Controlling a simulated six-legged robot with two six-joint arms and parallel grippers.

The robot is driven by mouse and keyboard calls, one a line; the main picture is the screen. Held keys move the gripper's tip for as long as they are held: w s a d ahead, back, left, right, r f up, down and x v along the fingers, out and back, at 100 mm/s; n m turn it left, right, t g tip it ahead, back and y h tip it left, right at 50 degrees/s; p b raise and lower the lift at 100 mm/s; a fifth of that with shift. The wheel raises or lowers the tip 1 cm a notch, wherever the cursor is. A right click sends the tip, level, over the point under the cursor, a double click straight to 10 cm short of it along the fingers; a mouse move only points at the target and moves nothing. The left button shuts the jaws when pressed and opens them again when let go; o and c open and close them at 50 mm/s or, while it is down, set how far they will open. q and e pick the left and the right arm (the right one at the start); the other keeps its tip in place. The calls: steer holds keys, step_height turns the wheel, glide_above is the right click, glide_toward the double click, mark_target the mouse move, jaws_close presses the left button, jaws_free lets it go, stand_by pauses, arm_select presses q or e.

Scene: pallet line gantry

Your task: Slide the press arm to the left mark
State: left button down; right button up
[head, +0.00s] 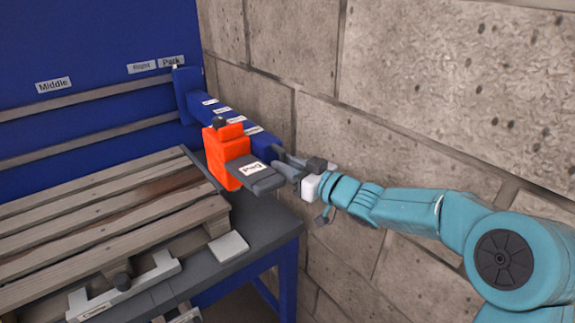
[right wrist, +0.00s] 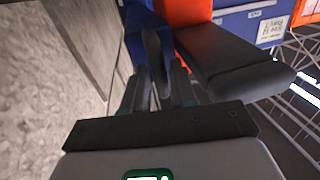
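The press arm (head: 235,118) is a long blue beam with white labels. It sticks out from the rails near the Park label (head: 171,62), at the panel's right end. It carries an orange block (head: 225,155) with a dark grey labelled pad (head: 257,175); the block also shows in the right wrist view (right wrist: 190,12). My right gripper (head: 290,168) is at the beam's near end. In the right wrist view its fingers (right wrist: 157,82) stand apart on both sides of a grey handle (right wrist: 153,55); I cannot tell whether they press on it. My left gripper and a left mark are not in view.
A wooden pallet (head: 100,215) lies on the dark table (head: 262,222), left of the orange block. A stone wall (head: 430,90) stands close on the right. Middle and Right labels are on the blue panel (head: 90,35).

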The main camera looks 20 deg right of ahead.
steer(key=shift+w, duration=0.1)
jaws_close()
